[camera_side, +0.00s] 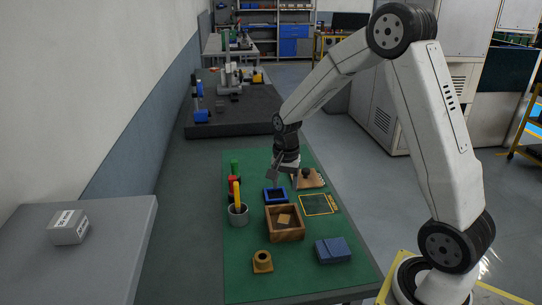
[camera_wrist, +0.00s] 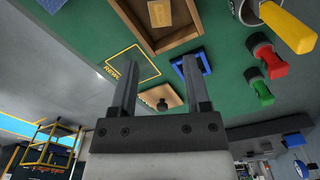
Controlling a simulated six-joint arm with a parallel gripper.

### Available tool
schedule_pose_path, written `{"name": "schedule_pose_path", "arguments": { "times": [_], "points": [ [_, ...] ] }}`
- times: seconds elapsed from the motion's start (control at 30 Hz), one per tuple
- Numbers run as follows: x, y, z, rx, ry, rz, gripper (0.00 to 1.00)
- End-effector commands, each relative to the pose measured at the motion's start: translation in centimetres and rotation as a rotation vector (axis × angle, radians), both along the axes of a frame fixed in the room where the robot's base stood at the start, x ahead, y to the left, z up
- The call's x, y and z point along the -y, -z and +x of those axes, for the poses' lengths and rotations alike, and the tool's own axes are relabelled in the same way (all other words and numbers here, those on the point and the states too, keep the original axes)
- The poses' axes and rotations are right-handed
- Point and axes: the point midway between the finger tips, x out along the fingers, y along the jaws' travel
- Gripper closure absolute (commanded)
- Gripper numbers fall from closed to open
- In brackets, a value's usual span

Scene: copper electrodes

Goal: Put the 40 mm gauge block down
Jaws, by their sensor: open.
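My gripper (camera_side: 285,183) is open over the far part of the green mat, close to the blue tray (camera_side: 268,195). In the wrist view my gripper (camera_wrist: 160,62) has its two fingers apart, with nothing visible between them. The blue tray also shows in the wrist view (camera_wrist: 204,61), partly hidden by the right finger. I cannot make out the 40 mm gauge block in either view. The tray's inside is too small and too hidden to tell whether it lies there.
A wooden box (camera_side: 285,236) with a small wooden piece inside stands nearer. A yellow-outlined rectangle (camera_side: 319,205) and a board with a black knob (camera_side: 309,183) lie to the right. A grey cup (camera_side: 238,220), a blue block (camera_side: 333,251) and a brown ring piece (camera_side: 263,264) stand around.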

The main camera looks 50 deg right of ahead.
Motion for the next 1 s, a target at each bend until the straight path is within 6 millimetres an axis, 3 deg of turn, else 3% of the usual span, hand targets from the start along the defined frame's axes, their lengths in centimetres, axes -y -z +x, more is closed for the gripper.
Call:
{"name": "schedule_pose_path", "arguments": {
  "times": [0.57, 0.77, 1.0],
  "points": [
    [-0.9, -0.2, -0.4, 0.011, -0.058, -0.003, 0.39],
    [-3.9, -0.7, -2.2, 0.053, -0.285, -0.020, 0.39],
    [-8.8, -1.1, -6.5, 0.129, -0.716, -0.066, 0.39]
  ]
}}
